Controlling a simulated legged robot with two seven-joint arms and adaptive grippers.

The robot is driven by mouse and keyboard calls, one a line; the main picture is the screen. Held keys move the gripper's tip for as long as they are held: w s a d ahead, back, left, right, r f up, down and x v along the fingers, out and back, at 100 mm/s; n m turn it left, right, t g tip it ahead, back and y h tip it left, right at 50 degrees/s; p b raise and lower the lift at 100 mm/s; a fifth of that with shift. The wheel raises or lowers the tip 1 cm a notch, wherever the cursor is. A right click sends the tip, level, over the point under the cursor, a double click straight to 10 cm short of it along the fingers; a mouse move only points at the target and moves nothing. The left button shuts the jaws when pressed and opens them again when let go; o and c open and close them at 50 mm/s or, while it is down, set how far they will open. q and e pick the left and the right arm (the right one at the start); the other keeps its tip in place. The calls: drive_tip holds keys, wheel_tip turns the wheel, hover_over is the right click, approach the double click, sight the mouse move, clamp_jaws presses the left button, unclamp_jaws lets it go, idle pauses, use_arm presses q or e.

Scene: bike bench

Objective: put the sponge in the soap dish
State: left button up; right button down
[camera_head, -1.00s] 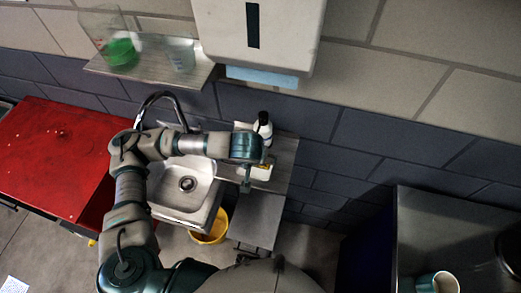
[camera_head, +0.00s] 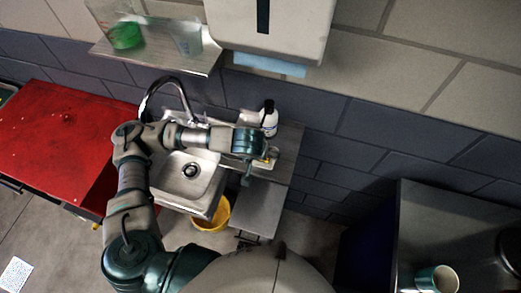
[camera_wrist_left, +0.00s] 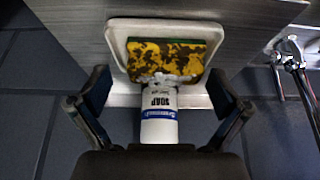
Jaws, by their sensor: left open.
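The sponge (camera_wrist_left: 165,58), yellow with dark patches and a green edge, lies within the outline of the white soap dish (camera_wrist_left: 117,38) in the left wrist view. I cannot tell whether it rests flat on the dish's bottom. A white soap bottle (camera_wrist_left: 159,128) stands nearer the camera and covers part of the sponge's lower edge. My left gripper (camera_wrist_left: 158,92) is open, with its fingers apart on either side and nothing gripped. In the head view my left gripper (camera_head: 247,178) is over the counter, beside the partly hidden dish and sponge (camera_head: 271,154).
The sink (camera_head: 186,181) and its curved tap (camera_head: 165,80) are left of the gripper. The soap bottle (camera_head: 269,119) stands by the wall behind it. A yellow bucket (camera_head: 213,218) is below. A red cabinet (camera_head: 65,140) is left; a mug (camera_head: 437,279) stands at lower right.

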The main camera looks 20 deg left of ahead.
use_arm(q)
drive_tip(key=p+v, duration=0.3)
drive_tip(key=v, duration=0.8)
drive_tip(key=shift+a, duration=0.3)
drive_tip(key=shift+s, duration=0.15)
